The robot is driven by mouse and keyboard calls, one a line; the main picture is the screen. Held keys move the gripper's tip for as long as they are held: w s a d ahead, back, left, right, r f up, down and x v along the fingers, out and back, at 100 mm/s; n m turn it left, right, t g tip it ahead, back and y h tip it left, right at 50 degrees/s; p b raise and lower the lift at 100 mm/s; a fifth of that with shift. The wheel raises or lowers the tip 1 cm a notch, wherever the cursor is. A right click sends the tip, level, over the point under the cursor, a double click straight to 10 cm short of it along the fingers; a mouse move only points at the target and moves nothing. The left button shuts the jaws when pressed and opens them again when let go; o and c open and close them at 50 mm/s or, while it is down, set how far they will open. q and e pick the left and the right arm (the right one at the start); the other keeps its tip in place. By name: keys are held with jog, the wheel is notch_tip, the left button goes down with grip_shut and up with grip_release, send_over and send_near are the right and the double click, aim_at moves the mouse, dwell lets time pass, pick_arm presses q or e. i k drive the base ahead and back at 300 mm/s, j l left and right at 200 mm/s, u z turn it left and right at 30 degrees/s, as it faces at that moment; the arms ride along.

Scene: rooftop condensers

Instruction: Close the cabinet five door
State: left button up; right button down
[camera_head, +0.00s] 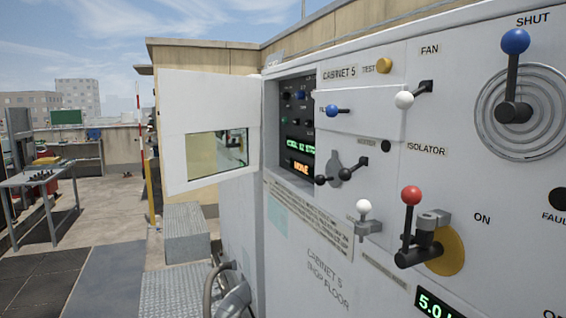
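The cabinet five door (178,104) is a white panel with a square window (205,154). It stands wide open, swung out to the left from the opening in cabinet 5 (310,246). Its right edge is at the left side of the opening. Inside the opening is a black control panel (296,124) with small knobs and lit green and orange displays. Neither of my grippers shows in this view.
The cabinet front carries a white-knobbed lever (404,99), a blue-knobbed handle (332,111), a red-knobbed isolator lever (411,196) and a blue-knobbed shut lever (515,42). A grey step (186,232) and a curved pipe (211,284) stand below the door. A workbench (36,179) is far left.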

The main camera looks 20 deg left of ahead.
aim_at(191, 103)
jog(key=j+z, duration=0.35)
jog(key=j, duration=1.45)
